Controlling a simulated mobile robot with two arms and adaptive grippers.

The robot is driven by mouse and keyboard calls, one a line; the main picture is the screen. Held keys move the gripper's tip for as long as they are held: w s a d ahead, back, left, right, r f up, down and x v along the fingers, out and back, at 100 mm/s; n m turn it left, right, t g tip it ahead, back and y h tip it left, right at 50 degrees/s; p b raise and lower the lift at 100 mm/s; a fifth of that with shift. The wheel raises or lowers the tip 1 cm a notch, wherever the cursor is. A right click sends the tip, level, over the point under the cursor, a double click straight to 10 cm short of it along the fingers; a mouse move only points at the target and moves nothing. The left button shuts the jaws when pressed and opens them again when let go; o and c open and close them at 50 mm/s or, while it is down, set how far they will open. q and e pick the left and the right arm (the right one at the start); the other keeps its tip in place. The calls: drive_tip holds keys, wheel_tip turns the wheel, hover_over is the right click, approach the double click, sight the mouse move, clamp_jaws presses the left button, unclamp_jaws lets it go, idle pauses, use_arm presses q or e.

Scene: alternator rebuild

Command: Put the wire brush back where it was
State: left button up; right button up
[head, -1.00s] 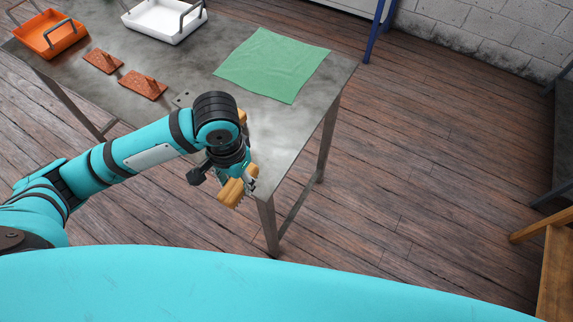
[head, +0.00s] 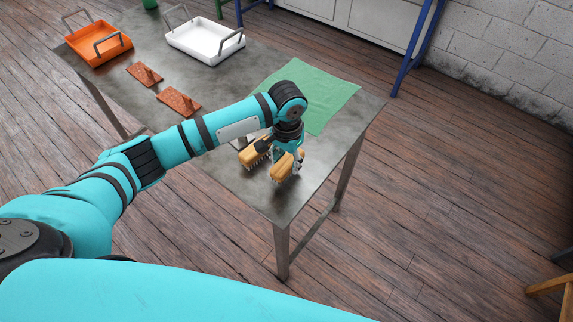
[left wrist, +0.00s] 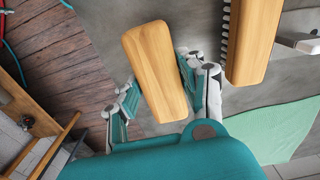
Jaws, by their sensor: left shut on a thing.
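My left gripper (head: 294,160) is shut on a wooden-backed wire brush (head: 285,168) near the front corner of the metal table (head: 280,205). The left wrist view shows the gripper (left wrist: 157,85) with a finger on each side of the held brush (left wrist: 152,60). Its bristles face down; whether they touch the table I cannot tell. A second, similar brush (head: 252,156) lies on the table just left of the held one, apart from it; it also shows in the left wrist view (left wrist: 257,35). My right gripper is not in view.
A green cloth (head: 325,95) lies behind the gripper. A white tray (head: 205,45) and an orange tray (head: 98,50) stand at the back.

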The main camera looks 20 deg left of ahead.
sight(287, 168)
use_arm(q)
wheel_tip(287, 168, down, 2)
drive_tip(key=shift+s+f+p, duration=0.15)
drive_tip(key=shift+p, duration=0.15)
drive_tip(key=shift+f, duration=0.2)
drive_tip(key=o, duration=1)
drive_tip(key=shift+f, duration=0.15)
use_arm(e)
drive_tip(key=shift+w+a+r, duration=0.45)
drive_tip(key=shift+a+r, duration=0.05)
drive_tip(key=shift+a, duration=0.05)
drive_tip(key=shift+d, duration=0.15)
